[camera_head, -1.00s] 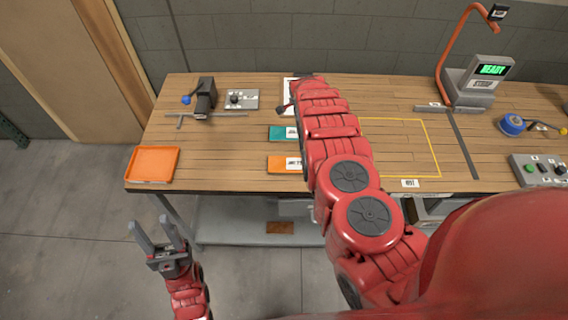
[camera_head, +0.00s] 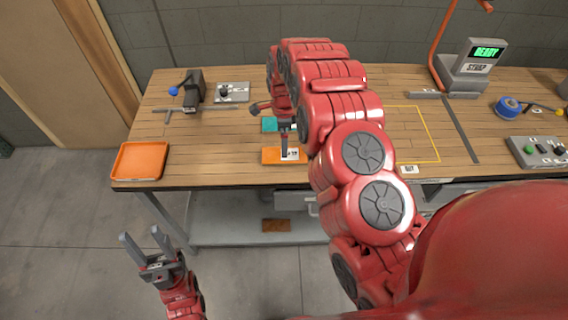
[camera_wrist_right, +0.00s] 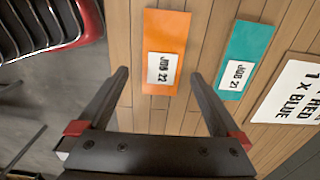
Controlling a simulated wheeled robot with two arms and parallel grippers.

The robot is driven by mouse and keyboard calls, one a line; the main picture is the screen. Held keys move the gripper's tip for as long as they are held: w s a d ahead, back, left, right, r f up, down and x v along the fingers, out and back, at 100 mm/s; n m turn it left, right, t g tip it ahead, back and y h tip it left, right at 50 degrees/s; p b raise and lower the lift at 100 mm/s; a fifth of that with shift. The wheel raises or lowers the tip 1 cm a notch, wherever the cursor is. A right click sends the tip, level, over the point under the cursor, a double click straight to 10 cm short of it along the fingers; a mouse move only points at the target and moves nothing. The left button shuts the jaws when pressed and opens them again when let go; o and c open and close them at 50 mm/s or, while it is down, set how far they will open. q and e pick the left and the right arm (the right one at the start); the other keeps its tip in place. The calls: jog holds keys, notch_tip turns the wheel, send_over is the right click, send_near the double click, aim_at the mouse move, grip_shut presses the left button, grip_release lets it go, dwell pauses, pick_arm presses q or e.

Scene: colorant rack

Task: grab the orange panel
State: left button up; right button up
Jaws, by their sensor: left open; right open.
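The orange panel (camera_head: 272,156) lies flat near the front edge of the table, with a white label at its right end. In the right wrist view the orange panel (camera_wrist_right: 164,30) shows its label "JOB 22", ahead of and between the fingertips. My right gripper (camera_wrist_right: 160,75) is open and empty, its fingers pointing down over the panel; I cannot tell the exact gap. In the head view its fingers (camera_head: 284,150) partly cover the panel. My left gripper (camera_head: 142,238) is open and empty, off the table's front, low at the left.
A teal panel (camera_wrist_right: 243,58) labelled "JOB 21" lies beside the orange one, and a white printed card (camera_wrist_right: 290,92) lies beyond it. An orange tray (camera_head: 140,161) sits at the table's left front corner. A yellow-outlined area (camera_head: 410,135) to the right looks empty.

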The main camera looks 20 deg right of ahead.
jog(key=shift+f+p, duration=0.65)
jog(key=shift+f, duration=0.15)
jog(key=shift+d+f, duration=0.1)
jog(key=shift+f, duration=0.1)
jog(key=shift+w+f+p, duration=0.1)
jog(key=shift+f+p, duration=0.1)
jog(key=shift+p, duration=0.2)
notch_tip(320, 180, down, 4)
jog(key=shift+w+d+r+p, duration=0.15)
jog(key=shift+r+p, duration=0.1)
jog(key=shift+p, duration=0.8)
jog(key=shift+f, duration=0.7)
jog(key=c, duration=1.2)
